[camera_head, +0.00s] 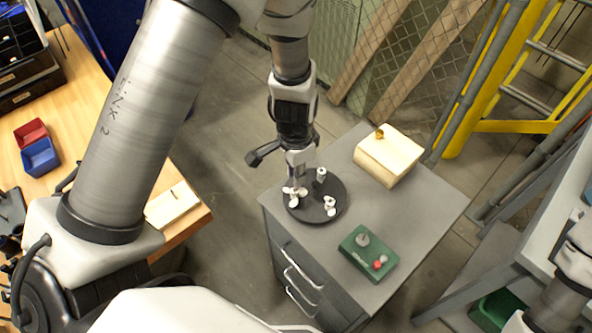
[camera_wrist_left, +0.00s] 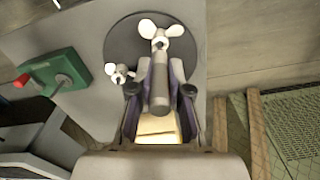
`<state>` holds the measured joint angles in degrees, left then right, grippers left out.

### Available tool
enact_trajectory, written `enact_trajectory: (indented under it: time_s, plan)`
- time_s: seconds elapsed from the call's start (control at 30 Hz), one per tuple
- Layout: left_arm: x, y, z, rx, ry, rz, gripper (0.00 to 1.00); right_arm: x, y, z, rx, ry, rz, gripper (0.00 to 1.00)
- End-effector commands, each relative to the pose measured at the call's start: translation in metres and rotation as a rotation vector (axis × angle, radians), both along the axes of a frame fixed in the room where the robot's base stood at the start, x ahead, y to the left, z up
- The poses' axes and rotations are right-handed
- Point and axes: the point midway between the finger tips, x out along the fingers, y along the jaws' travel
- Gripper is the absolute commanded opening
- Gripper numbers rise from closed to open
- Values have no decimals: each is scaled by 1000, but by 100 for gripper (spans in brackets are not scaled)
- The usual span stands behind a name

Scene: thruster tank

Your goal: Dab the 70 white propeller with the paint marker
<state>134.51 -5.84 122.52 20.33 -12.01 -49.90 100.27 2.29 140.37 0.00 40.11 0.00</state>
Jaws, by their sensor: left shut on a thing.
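A round dark turntable (camera_head: 306,214) on the grey cabinet carries white propellers. One white propeller (camera_head: 291,198) is at its left side, directly below my left gripper (camera_head: 299,172); another propeller (camera_head: 330,206) is at its right side. My left gripper is shut on a grey cylinder, apparently the paint marker (camera_wrist_left: 158,88), pointing down at the left propeller, which shows large in the left wrist view (camera_wrist_left: 160,32). The marker's end overlaps this propeller; I cannot tell whether they touch. A smaller propeller (camera_wrist_left: 120,73) is beside it. No size numbers are legible. My right gripper is out of view.
A dark post with a white top (camera_head: 320,176) rises from the turntable, close to the gripper. A yellow ladder (camera_head: 480,90) is behind.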

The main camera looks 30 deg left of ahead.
Motion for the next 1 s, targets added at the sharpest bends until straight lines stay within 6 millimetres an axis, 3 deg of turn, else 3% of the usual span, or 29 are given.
enact_trajectory:
  time_s: [0.37, 0.83, 1.0]
  plan:
    - [-1, 0, 1, 0, 4, 0, 0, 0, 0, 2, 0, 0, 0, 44]
    - [0, 0, 47, 1, 1, 0, 0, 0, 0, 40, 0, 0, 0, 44]
    - [0, 0, 50, 0, 1, 0, 0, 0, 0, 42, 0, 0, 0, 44]
